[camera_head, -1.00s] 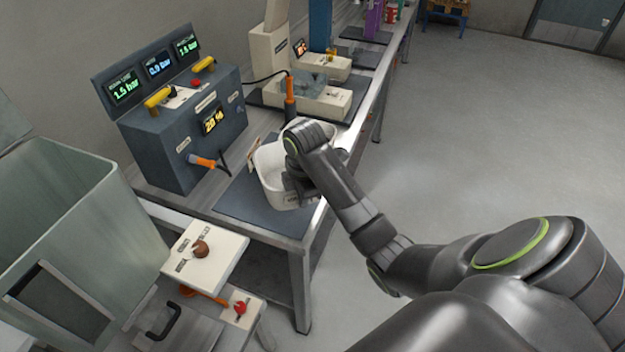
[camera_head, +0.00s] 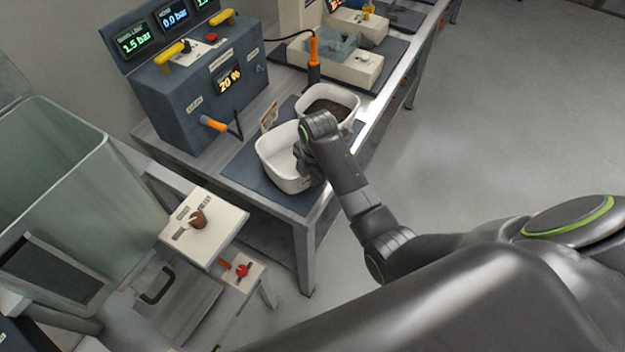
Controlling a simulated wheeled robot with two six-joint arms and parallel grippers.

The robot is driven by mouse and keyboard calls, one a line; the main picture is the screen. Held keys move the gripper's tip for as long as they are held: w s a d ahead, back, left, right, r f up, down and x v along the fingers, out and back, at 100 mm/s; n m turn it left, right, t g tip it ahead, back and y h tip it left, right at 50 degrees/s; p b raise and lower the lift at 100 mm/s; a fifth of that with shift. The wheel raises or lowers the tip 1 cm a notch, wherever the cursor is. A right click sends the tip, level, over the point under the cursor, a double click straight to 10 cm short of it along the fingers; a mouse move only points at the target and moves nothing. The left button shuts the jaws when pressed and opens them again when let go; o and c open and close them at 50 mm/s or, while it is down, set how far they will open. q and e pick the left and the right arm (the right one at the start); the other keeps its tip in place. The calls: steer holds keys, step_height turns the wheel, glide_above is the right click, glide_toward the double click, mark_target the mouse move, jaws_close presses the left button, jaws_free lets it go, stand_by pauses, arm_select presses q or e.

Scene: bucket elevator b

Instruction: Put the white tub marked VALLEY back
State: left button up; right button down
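Two white tubs stand on a dark mat (camera_head: 262,180) at the bench's front edge. The nearer tub (camera_head: 276,152) looks empty inside, and I cannot read any marking on it. The farther tub (camera_head: 345,93) holds dark, soil-like material; its label is not visible either. My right gripper (camera_head: 306,164) is at the right wall of the nearer tub, pointing down. My own wrist hides most of the fingers, so I cannot tell whether they are closed on the wall. My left gripper is not in view.
A dark blue control box (camera_head: 205,75) with lit displays stands behind the mat. An orange-handled tool (camera_head: 314,60) stands behind the farther tub. A large grey-green bin (camera_head: 70,200) is at left, beside a white panel with a brown knob (camera_head: 198,219). The floor at right is clear.

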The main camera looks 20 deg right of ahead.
step_height(320, 180, down, 2)
steer(key=shift+f, duration=0.25)
steer(key=shift+f, duration=0.2)
steer(key=c, duration=1.6)
jaws_free()
steer(key=shift+c, duration=0.2)
